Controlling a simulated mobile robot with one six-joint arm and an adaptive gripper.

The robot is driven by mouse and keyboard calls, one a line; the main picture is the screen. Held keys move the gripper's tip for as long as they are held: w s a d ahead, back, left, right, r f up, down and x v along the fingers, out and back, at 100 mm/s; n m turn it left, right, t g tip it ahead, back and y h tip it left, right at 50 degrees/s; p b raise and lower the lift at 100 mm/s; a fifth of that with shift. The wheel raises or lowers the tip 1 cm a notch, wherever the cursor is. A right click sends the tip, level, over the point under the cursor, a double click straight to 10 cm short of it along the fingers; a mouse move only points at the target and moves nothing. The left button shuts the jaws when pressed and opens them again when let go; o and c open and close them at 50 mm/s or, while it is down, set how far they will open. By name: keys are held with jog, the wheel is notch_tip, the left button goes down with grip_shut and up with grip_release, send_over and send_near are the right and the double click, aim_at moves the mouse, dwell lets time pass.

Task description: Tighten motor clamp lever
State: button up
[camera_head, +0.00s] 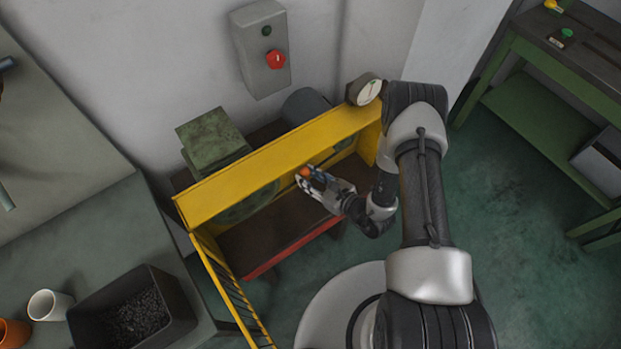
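The motor clamp lever is not clearly visible; only a small orange knob (305,172), possibly its end, shows at my gripper's tip. My gripper (311,177) reaches left into the yellow-framed machine (270,165), over its dark bed. Its fingers are at or around the knob, but the view is too small to tell whether they close on it. A grey cylindrical body (305,104), perhaps the motor, stands behind the yellow guard and is partly hidden by it.
A round gauge (367,90) sits at the guard's right end. A grey box with a red button (275,59) is on the wall. A black bin (132,310) and a white cup (48,305) stand at lower left. A green bench (545,115) is at right, with open floor before it.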

jog(key=shift+s+f, duration=0.1)
jog(key=shift+f, duration=0.05)
jog(key=shift+s+d, duration=0.15)
jog(key=shift+d, duration=0.1)
jog(key=shift+v, duration=5.7)
jog(key=shift+a+r, duration=0.1)
jog(key=shift+r, duration=0.1)
